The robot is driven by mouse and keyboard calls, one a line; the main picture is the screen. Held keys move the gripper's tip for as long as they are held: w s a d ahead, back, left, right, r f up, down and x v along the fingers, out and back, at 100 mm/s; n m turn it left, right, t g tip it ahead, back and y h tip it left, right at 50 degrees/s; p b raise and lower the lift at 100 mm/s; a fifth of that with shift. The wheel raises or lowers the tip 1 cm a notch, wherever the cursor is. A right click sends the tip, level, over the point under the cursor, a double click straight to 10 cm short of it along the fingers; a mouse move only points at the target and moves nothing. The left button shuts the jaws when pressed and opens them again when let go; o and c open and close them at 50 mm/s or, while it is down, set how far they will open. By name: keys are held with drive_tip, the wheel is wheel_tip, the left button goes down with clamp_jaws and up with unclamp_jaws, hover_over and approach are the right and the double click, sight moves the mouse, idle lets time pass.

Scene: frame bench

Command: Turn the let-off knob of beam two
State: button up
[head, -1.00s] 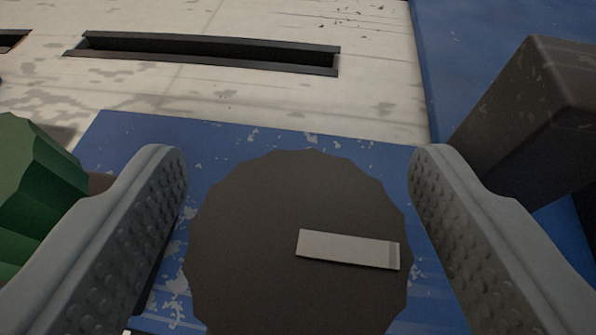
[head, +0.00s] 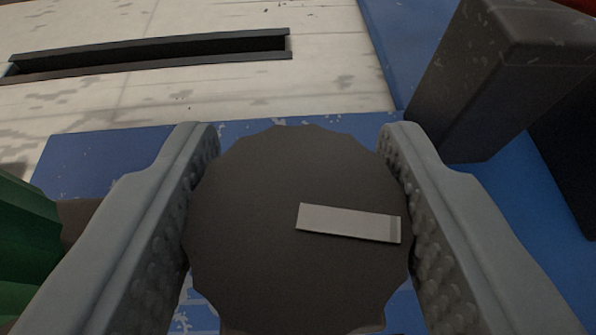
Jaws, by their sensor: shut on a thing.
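A dark round knob (head: 270,210) with a scalloped edge and a pale pointer bar (head: 348,223) fills the middle of the head view. The pointer bar runs from near the knob's centre to its right edge, tilted slightly down to the right. My gripper (head: 295,190) has one finger on each side of the knob and is shut on it. Behind the knob is a worn blue plate (head: 100,160). No label shows which beam the knob belongs to.
A dark block (head: 465,85) stands close by at the upper right. A green faceted thing (head: 25,250) is at the left edge, partly cut off. A pale scuffed panel with a long dark slot (head: 150,52) lies beyond the plate.

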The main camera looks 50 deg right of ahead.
drive_tip(key=m+g+h, duration=0.1)
drive_tip(key=m+g, duration=0.2)
drive_tip(key=m+g+h, duration=0.2)
drive_tip(key=m+g, duration=0.1)
drive_tip(key=shift+s, duration=0.1)
drive_tip(key=shift+g, duration=0.3)
idle(0.3)
drive_tip(key=o, duration=1)
drive_tip(key=shift+a+r, duration=0.1)
drive_tip(key=v, duration=1.7)
drive_tip(key=shift+a, duration=0.1)
